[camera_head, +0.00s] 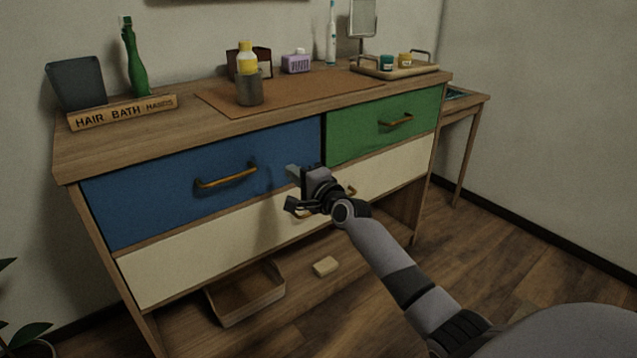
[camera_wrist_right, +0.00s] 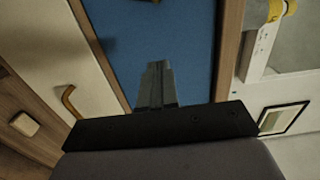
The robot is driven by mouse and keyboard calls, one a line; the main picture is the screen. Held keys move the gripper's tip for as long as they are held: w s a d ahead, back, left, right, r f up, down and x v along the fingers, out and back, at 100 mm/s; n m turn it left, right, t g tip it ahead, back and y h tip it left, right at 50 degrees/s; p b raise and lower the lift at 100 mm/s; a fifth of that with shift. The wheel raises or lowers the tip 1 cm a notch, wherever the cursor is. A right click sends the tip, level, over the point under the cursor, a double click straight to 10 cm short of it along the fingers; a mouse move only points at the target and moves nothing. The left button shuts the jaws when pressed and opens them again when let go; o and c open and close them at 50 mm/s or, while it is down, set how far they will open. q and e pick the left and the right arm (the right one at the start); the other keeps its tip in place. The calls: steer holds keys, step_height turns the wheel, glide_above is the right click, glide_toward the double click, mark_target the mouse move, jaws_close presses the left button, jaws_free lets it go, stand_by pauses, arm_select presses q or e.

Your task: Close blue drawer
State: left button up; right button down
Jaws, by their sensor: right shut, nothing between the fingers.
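The blue drawer (camera_head: 205,180) is the left upper drawer of a wooden dresser, with a brass handle (camera_head: 227,176). Its front looks roughly flush with the dresser frame; I cannot tell whether a small gap is left. My right gripper (camera_head: 291,170) is shut and empty in front of the right part of the blue drawer front, to the right of the handle. In the right wrist view, the shut fingers (camera_wrist_right: 155,85) point at the blue front (camera_wrist_right: 165,35). Whether they touch it is unclear. My left gripper is not in view.
Beside it is a green drawer (camera_head: 385,124), with a cream drawer (camera_head: 200,254) below. An open bin (camera_head: 246,294) sits on the low shelf.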

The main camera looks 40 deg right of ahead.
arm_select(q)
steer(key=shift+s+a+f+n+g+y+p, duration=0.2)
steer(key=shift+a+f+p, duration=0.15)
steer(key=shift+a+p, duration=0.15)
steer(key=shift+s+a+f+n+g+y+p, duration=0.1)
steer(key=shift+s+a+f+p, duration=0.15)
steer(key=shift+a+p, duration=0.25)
arm_select(e)
steer(key=s, duration=0.7)
steer(key=shift+s+d, duration=0.15)
